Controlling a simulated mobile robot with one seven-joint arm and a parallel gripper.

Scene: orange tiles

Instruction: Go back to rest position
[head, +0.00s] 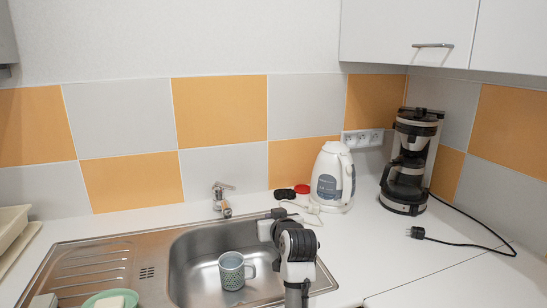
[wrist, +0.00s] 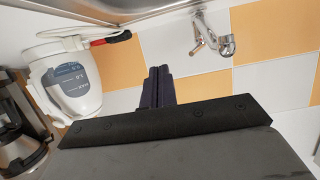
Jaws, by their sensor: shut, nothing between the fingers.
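My gripper (head: 278,213) is in the head view, over the right rim of the sink, with my arm coming up from the bottom edge. It points toward the back wall. In the wrist view, which looks upside down, the dark fingers of my gripper (wrist: 158,74) lie together, shut and empty. No object touches them there. Part of the gripper is hidden behind my wrist in the head view.
A patterned mug (head: 232,272) stands in the metal sink (head: 190,250), left of my arm. The tap (head: 222,200), white kettle (head: 332,178) and coffee maker (head: 408,160) stand behind. A black plug cord (head: 450,241) lies right. Open air surrounds my gripper.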

